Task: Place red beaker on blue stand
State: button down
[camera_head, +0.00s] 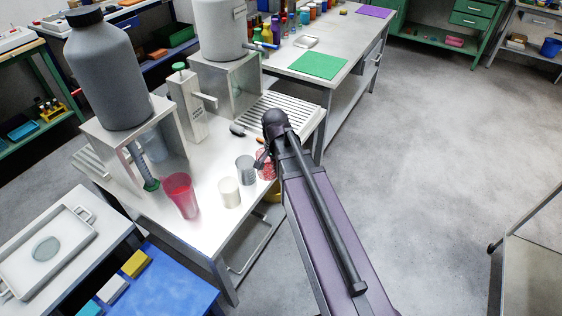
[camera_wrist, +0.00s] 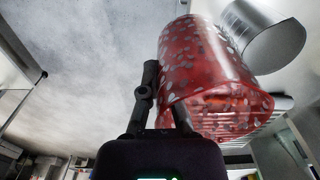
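A red speckled beaker (camera_wrist: 208,70) fills the upper middle of the wrist view, close to my gripper (camera_wrist: 163,105). One dark finger stands along the beaker's left side; the other runs to its lower rim and its tip is hidden. I cannot tell whether the fingers clasp it. In the head view the speckled beaker (camera_head: 267,166) shows at the front right of the white table, partly hidden by my gripper (camera_head: 262,158). A plain translucent red beaker (camera_head: 180,196) stands at the table's front left. A blue surface (camera_head: 178,285) is at the lower left; no separate blue stand is clear.
A grey beaker (camera_head: 245,169) and a white beaker (camera_head: 229,192) stand left of my gripper. Colored blocks lie on the blue surface. Open floor lies right.

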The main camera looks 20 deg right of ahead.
jog(key=shift+s+d, duration=0.35)
jog(key=shift+s, duration=0.4)
jog(key=shift+r, duration=0.1)
